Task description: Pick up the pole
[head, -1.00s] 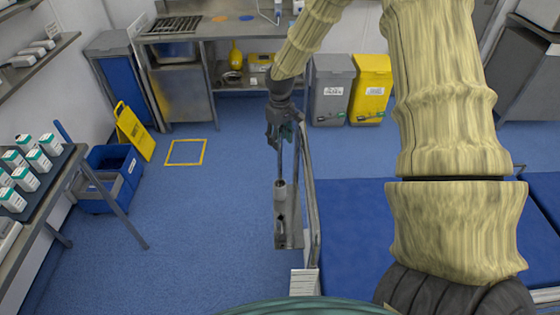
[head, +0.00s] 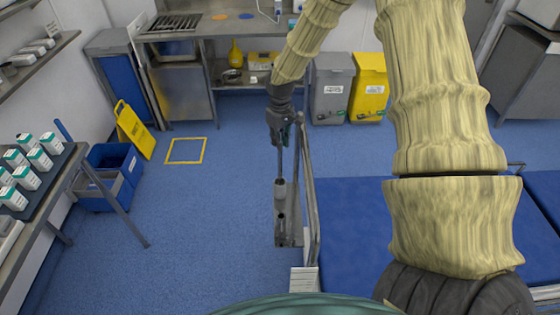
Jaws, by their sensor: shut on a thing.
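The pole (head: 280,163) is a thin grey upright rod. Its lower end meets a grey cylindrical holder (head: 280,190) on a metal bracket beside the operating table (head: 350,225). My gripper (head: 279,136) is shut on the upper part of the pole, at the top of what I can see of it. The pole looks close to upright. I cannot tell whether its lower end is inside the holder or just above it.
A metal side rail (head: 308,190) runs along the table's left edge, close to the pole. Grey and yellow bins (head: 369,85) stand behind. A yellow floor sign (head: 135,130) and blue crate (head: 110,175) are at left.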

